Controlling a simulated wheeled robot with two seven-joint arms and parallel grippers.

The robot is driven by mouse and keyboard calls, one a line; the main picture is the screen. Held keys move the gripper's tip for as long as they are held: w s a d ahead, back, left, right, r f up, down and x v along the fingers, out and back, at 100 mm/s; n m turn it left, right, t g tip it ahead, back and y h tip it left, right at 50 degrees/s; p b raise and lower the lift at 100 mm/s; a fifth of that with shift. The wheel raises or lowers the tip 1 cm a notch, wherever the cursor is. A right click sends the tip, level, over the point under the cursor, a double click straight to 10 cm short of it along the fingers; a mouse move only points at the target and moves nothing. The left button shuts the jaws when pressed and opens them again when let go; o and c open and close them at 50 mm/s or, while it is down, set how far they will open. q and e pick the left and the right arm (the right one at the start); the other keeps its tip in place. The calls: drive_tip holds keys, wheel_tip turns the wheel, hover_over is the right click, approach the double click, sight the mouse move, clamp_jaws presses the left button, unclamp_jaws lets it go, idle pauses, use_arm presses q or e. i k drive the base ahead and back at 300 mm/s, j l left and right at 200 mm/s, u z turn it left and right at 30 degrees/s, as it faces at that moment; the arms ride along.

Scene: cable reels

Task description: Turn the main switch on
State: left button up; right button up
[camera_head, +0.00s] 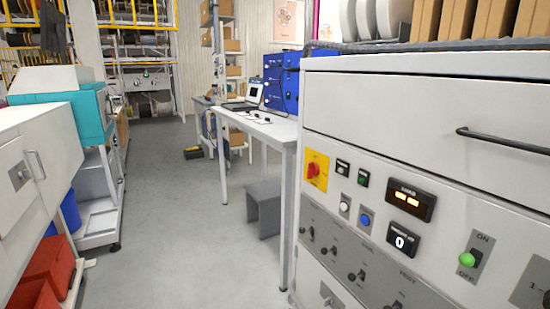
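A white machine cabinet (390,110) fills the right of the head view, with a control panel on its front. A red rotary knob on a yellow plate (317,170) sits at the panel's upper left. At the right a toggle switch with a green ball tip (468,260) sits on a grey plate marked ON above and OFF below. Its green tip is at the lower end, near OFF. No label shows which one is the main switch. Neither of my grippers is in view.
Lit display (410,201), counter (403,240), push buttons and a row of small toggles share the panel. A grey stool (264,208) and white table (250,128) stand left of the cabinet. Grey floor (180,230) is clear between them and the left-hand cabinet (35,165).

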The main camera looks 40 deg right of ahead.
sight(313, 170)
drive_tip(key=i+j+z, duration=0.1)
drive_tip(key=i+z, duration=0.25)
drive_tip(key=i, duration=0.15)
drive_tip(key=i+j+z, duration=0.35)
drive_tip(key=i, duration=0.15)
drive_tip(key=i+j+z, duration=0.35)
drive_tip(key=i, duration=0.15)
drive_tip(key=l, duration=0.1)
